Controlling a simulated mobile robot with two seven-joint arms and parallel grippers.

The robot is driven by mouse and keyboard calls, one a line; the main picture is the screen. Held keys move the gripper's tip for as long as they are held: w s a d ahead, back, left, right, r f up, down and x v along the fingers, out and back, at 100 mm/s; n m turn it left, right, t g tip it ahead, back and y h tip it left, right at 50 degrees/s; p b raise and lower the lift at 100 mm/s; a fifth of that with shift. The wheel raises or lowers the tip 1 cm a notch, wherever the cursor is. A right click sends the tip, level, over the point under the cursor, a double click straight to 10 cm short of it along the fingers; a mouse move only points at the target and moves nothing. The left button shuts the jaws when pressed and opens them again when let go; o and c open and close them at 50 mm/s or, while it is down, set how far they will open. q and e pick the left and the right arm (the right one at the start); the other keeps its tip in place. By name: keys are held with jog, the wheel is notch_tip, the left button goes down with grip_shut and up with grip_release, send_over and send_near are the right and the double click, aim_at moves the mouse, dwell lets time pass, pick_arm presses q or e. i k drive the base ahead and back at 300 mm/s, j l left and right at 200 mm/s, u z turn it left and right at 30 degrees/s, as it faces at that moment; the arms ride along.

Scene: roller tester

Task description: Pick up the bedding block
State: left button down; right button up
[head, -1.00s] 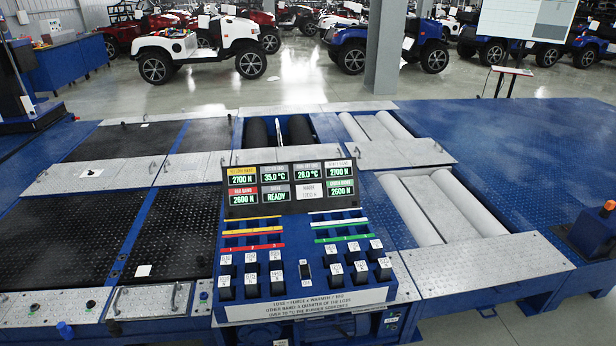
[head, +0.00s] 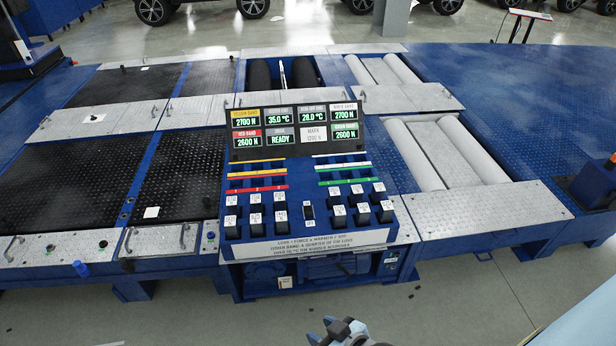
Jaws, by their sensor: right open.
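I cannot tell for sure which thing is the bedding block. Several small dark blocks with white tags stand in two groups on the sloping blue control console (head: 310,246), one of them at the lower left (head: 232,227). My right gripper (head: 334,326) shows at the bottom edge, low in front of the console and apart from it. It is open, with nothing visible between its fingers, and is partly cut off by the frame. My left gripper is not in view.
The console's display (head: 296,130) stands above the tagged blocks. Pale rollers (head: 428,155) and a metal plate (head: 490,208) lie to the right, dark tread mats (head: 60,185) to the left. An orange-topped blue post (head: 592,182) stands at the right edge. The floor in front is mostly clear.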

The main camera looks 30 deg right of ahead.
aim_at(232, 227)
jog(key=i+l, duration=0.35)
jog(key=i, duration=0.2)
jog(key=i+l, duration=0.35)
jog(key=i, duration=0.45)
